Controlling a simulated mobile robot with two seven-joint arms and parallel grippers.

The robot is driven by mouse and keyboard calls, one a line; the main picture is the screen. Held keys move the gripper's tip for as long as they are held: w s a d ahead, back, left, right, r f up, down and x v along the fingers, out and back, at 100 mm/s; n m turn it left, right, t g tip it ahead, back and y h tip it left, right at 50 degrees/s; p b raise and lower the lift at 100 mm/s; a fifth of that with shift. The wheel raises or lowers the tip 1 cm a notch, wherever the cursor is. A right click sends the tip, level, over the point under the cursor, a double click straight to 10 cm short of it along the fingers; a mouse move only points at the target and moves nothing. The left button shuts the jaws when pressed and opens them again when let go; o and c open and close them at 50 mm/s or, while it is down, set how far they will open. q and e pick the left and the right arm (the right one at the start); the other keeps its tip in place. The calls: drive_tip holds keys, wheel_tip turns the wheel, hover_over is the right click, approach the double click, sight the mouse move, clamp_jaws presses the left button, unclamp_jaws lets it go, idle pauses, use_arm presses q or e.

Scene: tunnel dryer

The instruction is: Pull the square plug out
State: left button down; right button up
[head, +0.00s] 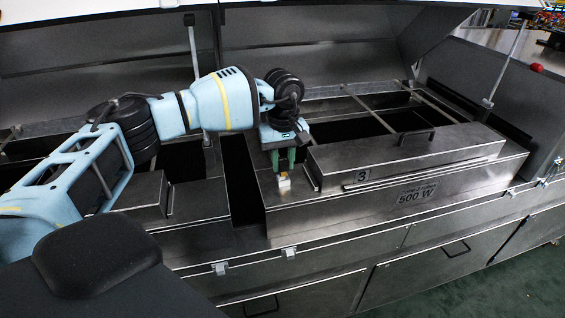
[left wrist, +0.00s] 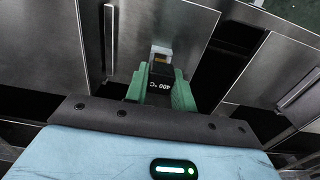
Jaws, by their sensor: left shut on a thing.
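My left gripper (head: 283,166) points down over the metal top of the dryer, left of the long lid marked 3. Its green fingers are shut on a black block-shaped plug marked 400 °C, which shows between them in the left wrist view (left wrist: 159,88). A small white and yellowish piece (head: 284,183) is right below the fingertips; it also shows just beyond them in the left wrist view (left wrist: 162,51). I cannot tell whether the plug is still joined to this piece. The fingers hide most of the plug in the head view. My right gripper is not in view.
The long metal lid (head: 400,160) with a black handle (head: 416,135) lies right of the gripper. A dark gap (head: 240,185) in the dryer top lies to its left. Raised covers (head: 310,65) stand behind, with thin support rods. Metal drawers (head: 420,262) line the front.

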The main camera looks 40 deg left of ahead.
sight(284, 160)
use_arm(q)
drive_tip(key=shift+r, duration=0.35)
use_arm(e)
drive_tip(key=shift+w+r, duration=0.2)
